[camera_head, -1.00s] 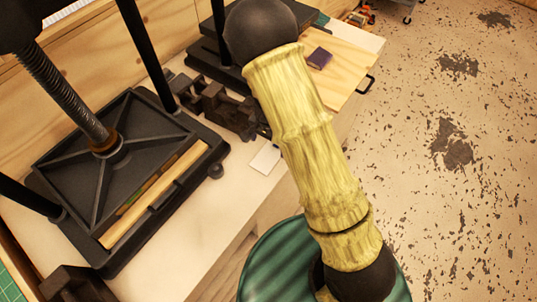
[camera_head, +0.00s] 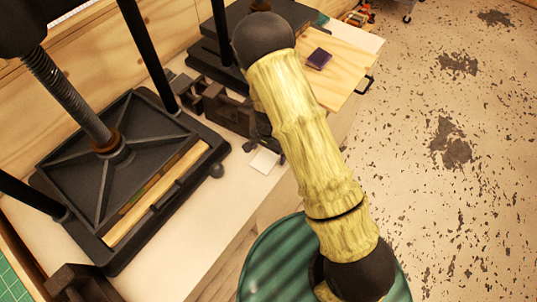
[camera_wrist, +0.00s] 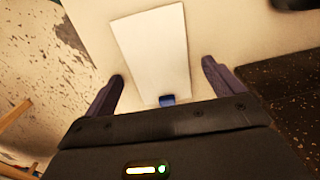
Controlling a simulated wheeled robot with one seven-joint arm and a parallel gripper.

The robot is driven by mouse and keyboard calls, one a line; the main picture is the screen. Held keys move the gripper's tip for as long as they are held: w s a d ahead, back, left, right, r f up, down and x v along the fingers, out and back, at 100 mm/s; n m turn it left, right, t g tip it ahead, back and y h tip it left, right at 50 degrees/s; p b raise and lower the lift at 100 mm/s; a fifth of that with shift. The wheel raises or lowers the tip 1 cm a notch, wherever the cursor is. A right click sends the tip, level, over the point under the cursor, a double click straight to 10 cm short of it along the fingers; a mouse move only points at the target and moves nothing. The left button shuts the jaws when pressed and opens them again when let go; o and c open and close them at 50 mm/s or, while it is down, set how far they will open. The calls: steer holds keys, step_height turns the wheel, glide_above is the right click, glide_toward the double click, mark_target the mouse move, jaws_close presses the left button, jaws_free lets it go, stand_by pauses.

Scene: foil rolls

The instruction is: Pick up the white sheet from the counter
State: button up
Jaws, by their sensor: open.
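The white sheet (camera_head: 264,162) lies flat near the edge of the pale counter (camera_head: 190,250), between the large black press and my arm. In the wrist view the sheet (camera_wrist: 152,50) is a pale rectangle ahead of my gripper (camera_wrist: 163,69). My gripper is open, with one dark finger on either side of the sheet's near part. The sheet is not clamped; I cannot tell the exact height of the fingertips above the counter. A small blue piece (camera_wrist: 167,99) shows at the sheet's near end. In the head view my arm hides most of the gripper.
A large black screw press (camera_head: 105,170) stands left of the sheet. Dark metal blocks (camera_head: 225,105) and a second press stand behind it. A small purple block (camera_head: 319,58) sits on a wooden board (camera_head: 340,80). Open floor lies to the right.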

mark_target(269, 156)
stand_by(0.3)
steer(key=c, duration=1)
steer(key=shift+r, duration=0.1)
steer(key=shift+c, duration=0.2)
step_height(269, 156, up, 10)
steer(key=b, duration=0.1)
